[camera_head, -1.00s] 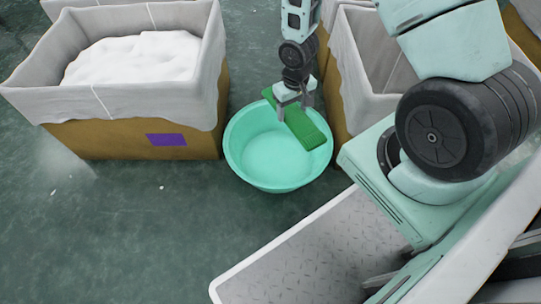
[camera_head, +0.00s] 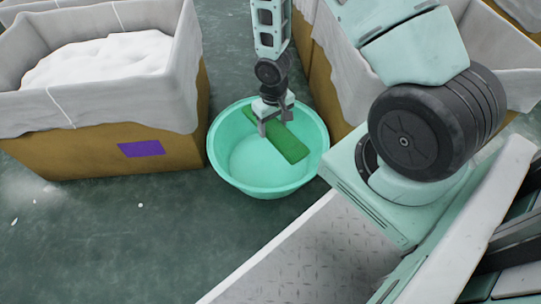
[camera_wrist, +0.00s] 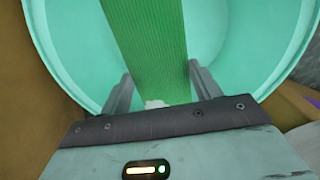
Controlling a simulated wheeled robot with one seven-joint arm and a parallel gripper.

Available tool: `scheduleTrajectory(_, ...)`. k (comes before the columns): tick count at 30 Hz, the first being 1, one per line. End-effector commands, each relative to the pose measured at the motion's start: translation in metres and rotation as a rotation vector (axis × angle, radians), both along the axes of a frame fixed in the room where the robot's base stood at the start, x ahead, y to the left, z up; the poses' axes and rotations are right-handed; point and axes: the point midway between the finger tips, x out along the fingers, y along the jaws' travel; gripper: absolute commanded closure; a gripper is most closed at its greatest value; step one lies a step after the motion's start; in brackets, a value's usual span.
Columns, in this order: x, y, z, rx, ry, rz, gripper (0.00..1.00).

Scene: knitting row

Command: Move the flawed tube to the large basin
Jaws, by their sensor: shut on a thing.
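The flawed tube is a long flat green piece (camera_head: 290,147), with a ribbed surface in the wrist view (camera_wrist: 150,45). A small whitish patch shows at its near end there. My gripper (camera_head: 275,122) is shut on the tube, with one finger on each side of it (camera_wrist: 160,92). The large basin is round and turquoise (camera_head: 255,175). The tube lies tilted within the basin's outline, below the far rim. I cannot tell whether it touches the basin's floor. The basin also fills much of the wrist view (camera_wrist: 240,50).
A lined bin of white material (camera_head: 110,60) with a purple label (camera_head: 141,149) stands left of the basin. Another lined bin (camera_head: 340,85) stands close on the right. Open green floor (camera_head: 110,235) lies in front. A grey metal tray deck (camera_head: 320,250) is nearby.

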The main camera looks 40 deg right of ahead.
Motion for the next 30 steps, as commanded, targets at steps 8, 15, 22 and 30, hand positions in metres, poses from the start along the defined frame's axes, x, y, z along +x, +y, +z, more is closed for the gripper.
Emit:
scheduleTrajectory(8, 0.0, 0.0, -0.015, 0.0, -0.001, -0.001, 0.59)
scheduleTrajectory(15, 0.0, 0.0, -0.014, 0.0, -0.001, 0.0, 0.18)
scheduleTrajectory(22, 0.0, 0.0, -0.014, 0.0, -0.001, 0.0, 0.12)
scheduleTrajectory(30, 0.001, 0.0, 0.007, 0.0, -0.003, 0.0, 0.12)
